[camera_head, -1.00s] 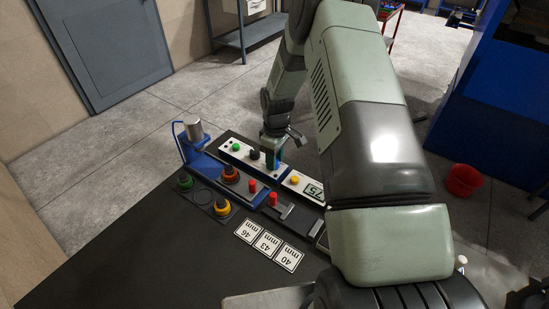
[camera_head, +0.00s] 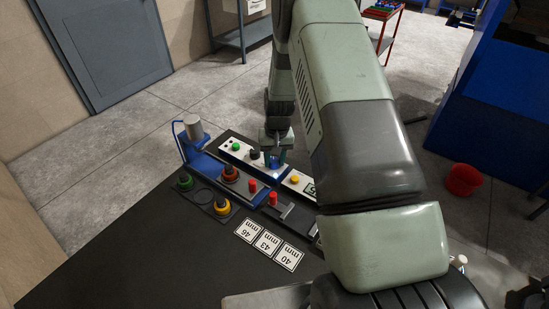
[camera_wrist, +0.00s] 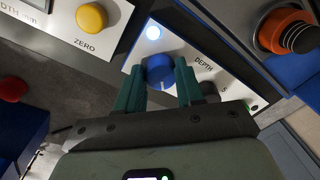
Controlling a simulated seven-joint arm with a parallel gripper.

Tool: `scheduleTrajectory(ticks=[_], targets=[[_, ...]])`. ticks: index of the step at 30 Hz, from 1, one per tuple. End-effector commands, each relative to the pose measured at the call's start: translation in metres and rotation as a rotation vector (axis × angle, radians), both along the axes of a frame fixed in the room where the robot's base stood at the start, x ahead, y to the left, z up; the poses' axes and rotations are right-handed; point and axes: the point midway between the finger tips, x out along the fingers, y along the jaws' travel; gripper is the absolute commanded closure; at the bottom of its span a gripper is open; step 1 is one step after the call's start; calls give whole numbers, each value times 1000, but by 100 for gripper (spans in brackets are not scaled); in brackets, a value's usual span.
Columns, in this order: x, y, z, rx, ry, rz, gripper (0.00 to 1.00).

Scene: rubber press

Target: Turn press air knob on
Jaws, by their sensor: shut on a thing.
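The air knob is a round blue knob (camera_wrist: 158,72) on a white control panel (camera_wrist: 205,62) in the wrist view. A pale mark shows on its face. A small lamp (camera_wrist: 153,32) glows bluish white beside it. My gripper (camera_wrist: 160,84) has its two green fingers on either side of the knob, shut on it. In the head view my gripper (camera_head: 274,158) is down at the white panel (camera_head: 225,151), and its fingers largely hide the knob there. A blue glow shows by the fingers.
A black knob (camera_head: 255,155) and a green button (camera_head: 236,146) are left of my gripper on the same panel. A yellow button (camera_head: 294,180) is on the right. Red knobs (camera_head: 273,198) and an orange-ringed knob (camera_head: 230,173) stand nearer. The black table top is clear at front left.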

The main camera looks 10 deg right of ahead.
Motion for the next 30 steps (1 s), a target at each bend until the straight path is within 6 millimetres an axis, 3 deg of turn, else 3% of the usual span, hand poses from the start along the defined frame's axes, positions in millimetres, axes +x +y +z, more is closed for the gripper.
scheduleTrajectory(ticks=[12, 28, 29, 30], targets=[[0, 1, 1, 1, -2, -171, 94], [1, 1, 1, 1, -2, -191, 94], [1, 1, 1, 1, -2, -191, 59], [1, 1, 1, 1, -2, -191, 52]])
